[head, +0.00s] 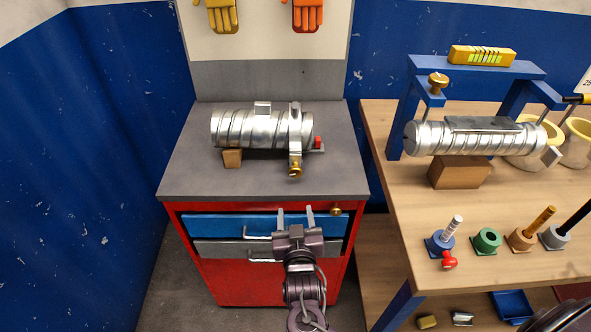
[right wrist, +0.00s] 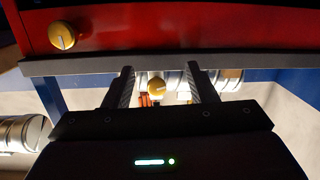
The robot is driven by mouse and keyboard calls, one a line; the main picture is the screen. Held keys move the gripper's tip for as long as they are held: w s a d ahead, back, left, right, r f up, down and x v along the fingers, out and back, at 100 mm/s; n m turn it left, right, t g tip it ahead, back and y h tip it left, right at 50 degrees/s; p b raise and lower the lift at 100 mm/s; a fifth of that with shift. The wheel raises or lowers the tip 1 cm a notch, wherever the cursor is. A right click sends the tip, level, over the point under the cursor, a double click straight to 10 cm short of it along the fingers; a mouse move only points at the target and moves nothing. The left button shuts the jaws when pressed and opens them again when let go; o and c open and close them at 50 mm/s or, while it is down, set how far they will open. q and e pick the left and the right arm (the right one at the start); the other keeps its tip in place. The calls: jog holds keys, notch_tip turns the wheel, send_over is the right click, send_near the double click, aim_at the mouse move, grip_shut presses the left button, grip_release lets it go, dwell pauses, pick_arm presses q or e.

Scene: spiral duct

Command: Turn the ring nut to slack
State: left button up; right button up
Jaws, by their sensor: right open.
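A silver spiral duct (head: 235,128) lies on the grey cabinet top with a clamp band (head: 295,140) around its right part. A small brass nut (head: 295,170) sits at the near, lower end of the band; I take it for the ring nut. In the right wrist view the brass nut (right wrist: 156,86) shows between the fingers, beyond the cabinet edge. My right gripper (head: 295,210) is open and empty, in front of the cabinet and apart from the nut. Its fingers (right wrist: 160,68) also show in the right wrist view. My left gripper is not in view.
The red cabinet has a blue drawer (head: 225,226) and a brass knob (head: 335,211) right of my gripper. A wooden table (head: 400,200) at right holds another duct (head: 470,138) under a blue frame (head: 480,66), plus several small holders. A blue wall stands left.

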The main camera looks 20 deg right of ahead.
jog(key=m+t+h, duration=0.1)
send_near(295, 173)
jog(key=w, duration=0.2)
jog(key=x, duration=0.2)
jog(key=p+x, duration=0.1)
jog(key=x, duration=0.3)
jog(key=shift+w+d+p, duration=0.15)
jog(key=shift+d+p, duration=0.2)
jog(key=shift+w+d, duration=0.2)
jog(key=shift+w, duration=0.15)
jog(key=shift+c, duration=0.4)
jog(key=c, duration=0.9)
